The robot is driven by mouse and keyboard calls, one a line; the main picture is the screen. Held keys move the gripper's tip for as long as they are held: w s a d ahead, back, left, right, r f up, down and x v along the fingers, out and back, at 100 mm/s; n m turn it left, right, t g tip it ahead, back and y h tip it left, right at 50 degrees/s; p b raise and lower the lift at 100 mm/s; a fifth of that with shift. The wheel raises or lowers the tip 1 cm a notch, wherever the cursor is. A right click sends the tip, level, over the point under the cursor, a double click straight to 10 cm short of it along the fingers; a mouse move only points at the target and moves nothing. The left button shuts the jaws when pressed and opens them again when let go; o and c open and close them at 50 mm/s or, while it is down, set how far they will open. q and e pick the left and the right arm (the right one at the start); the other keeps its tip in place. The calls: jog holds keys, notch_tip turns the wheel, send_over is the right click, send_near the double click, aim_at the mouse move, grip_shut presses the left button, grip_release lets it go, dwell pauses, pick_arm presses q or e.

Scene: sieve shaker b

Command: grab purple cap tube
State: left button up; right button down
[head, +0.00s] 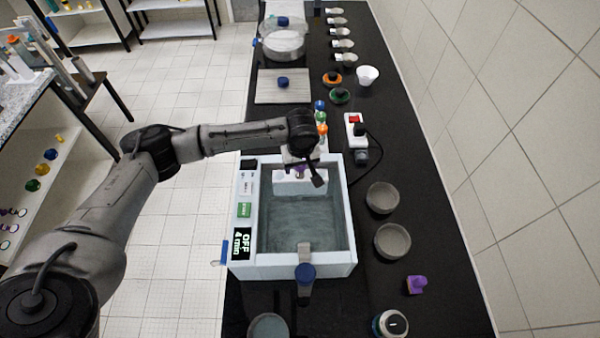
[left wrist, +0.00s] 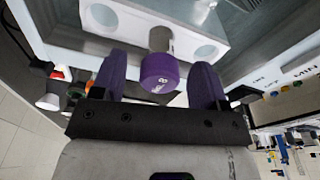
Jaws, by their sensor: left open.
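The purple cap tube (left wrist: 160,70) stands in a white rack (left wrist: 195,30) with round holes, at the far end of the water bath. In the left wrist view its purple cap lies between my two fingers, with a gap on both sides. In the head view a little of the purple cap (head: 300,168) shows beneath my wrist. My left gripper (left wrist: 162,64) is open around the cap and holds nothing. In the head view my wrist partly hides the rack (head: 288,186). My right gripper is not in view.
The bath (head: 349,225) has white walls and a side panel reading OFF. Tubes with blue, green and orange caps (head: 321,117) stand just beyond it. A power strip (head: 355,128), grey bowls (head: 392,241) and a purple object (head: 416,284) lie to the right.

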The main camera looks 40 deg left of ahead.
pick_arm(q)
jog(key=c, duration=1)
